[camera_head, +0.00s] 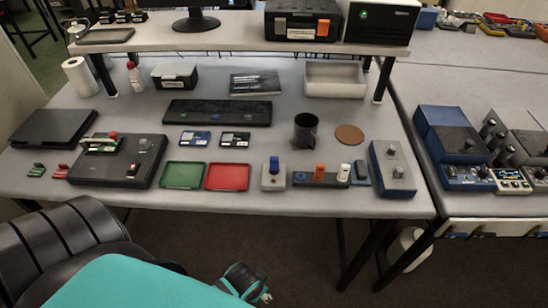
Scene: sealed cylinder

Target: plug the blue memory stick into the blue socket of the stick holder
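A blue memory stick (274,163) stands upright on a small light grey block (273,183) near the table's front edge. The dark stick holder (331,183) is just right of that block. A blue mark (300,177), seemingly the blue socket, shows at the holder's left end with no stick standing in it. An orange stick (320,170) and a white stick (343,171) stand in the holder. My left gripper (262,294) is low at the bottom middle, in front of the table and apart from everything; its fingers are too small and dark to read. My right gripper is out of view.
Left of the grey block are a red tray (227,177), a green tray (183,176) and a dark device box (118,169). Right of the holder is a grey switch box (396,168). A black mug (305,131) and a brown coaster (349,134) stand behind.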

